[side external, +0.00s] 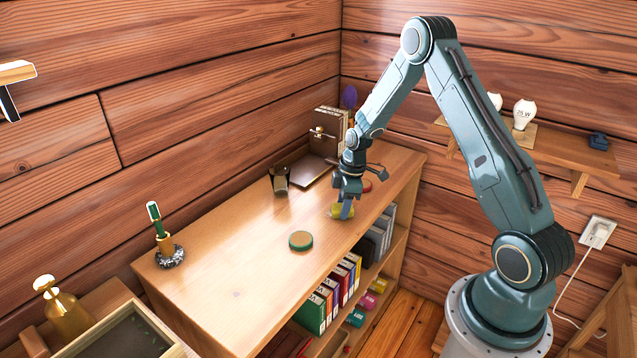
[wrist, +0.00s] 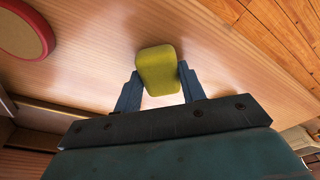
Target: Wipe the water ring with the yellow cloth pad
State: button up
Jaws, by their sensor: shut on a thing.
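The yellow cloth pad (side external: 337,212) is at the wooden top of the low bookcase (side external: 245,262), near its front edge. My gripper (side external: 345,207) points down over it. In the wrist view my gripper (wrist: 157,90) has one finger on each side of the yellow cloth pad (wrist: 157,69) and is shut on it. The pad is on or just above the wood; I cannot tell which. I cannot make out the water ring in either view.
A red-rimmed disc (side external: 366,186) lies just behind my gripper, and a green-rimmed disc (side external: 301,240) lies to its front left. The top's middle left is clear.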

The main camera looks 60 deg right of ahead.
aim_at(316, 207)
jog(key=shift+s+a, duration=0.15)
jog(key=shift+a, duration=0.25)
jog(key=shift+w+a, duration=0.2)
jog(key=shift+w, duration=3.8)
jog(key=shift+s, duration=3.95)
jog(key=shift+d+r, duration=0.1)
jog(key=shift+r, duration=4)
jog(key=shift+w, duration=0.1)
